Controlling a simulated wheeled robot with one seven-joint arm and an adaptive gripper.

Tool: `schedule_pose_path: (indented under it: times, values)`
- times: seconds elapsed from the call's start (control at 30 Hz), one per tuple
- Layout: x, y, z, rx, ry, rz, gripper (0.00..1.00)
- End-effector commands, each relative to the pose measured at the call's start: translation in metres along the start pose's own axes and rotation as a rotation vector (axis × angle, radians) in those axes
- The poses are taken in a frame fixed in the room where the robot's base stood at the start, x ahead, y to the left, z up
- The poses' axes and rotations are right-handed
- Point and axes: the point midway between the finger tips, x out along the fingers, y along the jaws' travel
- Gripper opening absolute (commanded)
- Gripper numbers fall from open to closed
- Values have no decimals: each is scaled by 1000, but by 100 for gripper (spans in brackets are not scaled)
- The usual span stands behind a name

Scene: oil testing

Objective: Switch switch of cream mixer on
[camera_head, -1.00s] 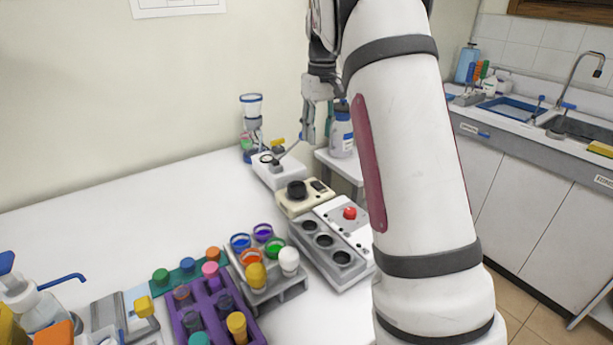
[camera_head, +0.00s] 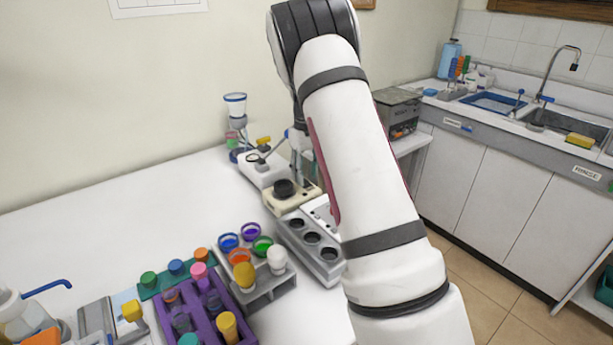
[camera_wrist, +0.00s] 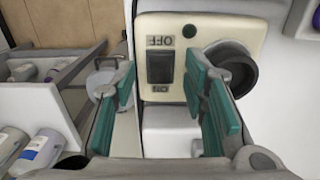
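The cream mixer (camera_head: 299,199) stands on the white table in the head view, with a black round cup or knob on top, partly hidden by my arm. In the wrist view the mixer (camera_wrist: 210,20) shows from close above. Its black rocker switch (camera_wrist: 160,66) lies between upside-down OFF and ON labels; I cannot tell surely which side is pressed. My gripper (camera_wrist: 162,85) is open and empty, its teal fingers left and right of the switch. I cannot tell whether they touch the mixer. In the head view my arm mostly hides the gripper.
A block with round wells (camera_head: 312,238) stands in front of the mixer. A white device (camera_head: 262,170) stands behind it. A cup rack (camera_head: 268,292) and a purple tube rack (camera_head: 203,317) are at front left. The table's left rear is clear.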

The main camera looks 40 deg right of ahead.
Motion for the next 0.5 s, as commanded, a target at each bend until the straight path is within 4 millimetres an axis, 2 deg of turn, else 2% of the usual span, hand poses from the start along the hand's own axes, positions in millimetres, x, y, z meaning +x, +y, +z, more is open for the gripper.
schedule_pose_path:
  times: [0.17, 0.47, 0.5]
  values:
    - [14, 0, 0, -1, -1, -1, 40]
    - [16, 0, 0, -1, 0, 0, 40]
    - [16, 0, 0, -1, 0, 0, 35]
